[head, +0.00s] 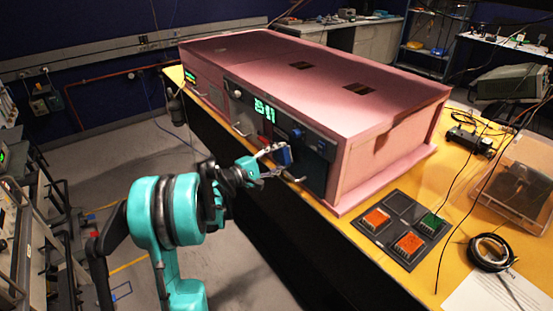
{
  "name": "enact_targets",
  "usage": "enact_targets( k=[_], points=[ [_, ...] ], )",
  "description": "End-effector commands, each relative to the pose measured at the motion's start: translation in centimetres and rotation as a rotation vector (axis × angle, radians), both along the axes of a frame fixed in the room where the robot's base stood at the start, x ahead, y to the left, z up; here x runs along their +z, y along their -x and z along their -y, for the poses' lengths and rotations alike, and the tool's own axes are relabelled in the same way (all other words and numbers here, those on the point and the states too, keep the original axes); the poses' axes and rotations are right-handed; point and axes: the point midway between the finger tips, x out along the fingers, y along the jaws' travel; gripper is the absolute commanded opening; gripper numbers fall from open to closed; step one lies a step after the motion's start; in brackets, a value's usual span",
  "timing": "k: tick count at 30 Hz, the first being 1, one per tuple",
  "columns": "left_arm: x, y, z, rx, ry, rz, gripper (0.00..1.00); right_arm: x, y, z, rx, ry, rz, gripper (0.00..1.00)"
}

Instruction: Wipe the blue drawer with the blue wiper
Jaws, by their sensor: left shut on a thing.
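My left gripper (276,154) reaches in from the left at the front of the pink foam enclosure (340,90). It is shut on a small blue block, which looks like the blue wiper (285,157). The wiper is in front of a dark bluish front panel (316,172), likely the blue drawer, with a light handle (293,180) low on it. I cannot tell whether the wiper touches the panel. The gripper and wiper hide part of the panel. My right gripper is not in view.
The enclosure front also has a green display (265,109) and a blue knob (297,134). On the yellow table (370,275) are a dark tray (388,218) with orange and green blocks, a cable coil (490,253) and a clear box (515,185). Floor before the table is open.

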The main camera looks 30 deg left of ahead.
Motion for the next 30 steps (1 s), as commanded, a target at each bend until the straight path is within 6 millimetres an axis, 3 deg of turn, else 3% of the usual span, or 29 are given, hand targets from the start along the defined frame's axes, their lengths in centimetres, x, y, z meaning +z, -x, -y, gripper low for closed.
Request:
enact_targets(
  k=[30],
  points=[
    [0.00, -0.79, 0.36, -0.002, 0.000, 0.000, 0.25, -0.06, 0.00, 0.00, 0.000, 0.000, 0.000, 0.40]
  ],
)
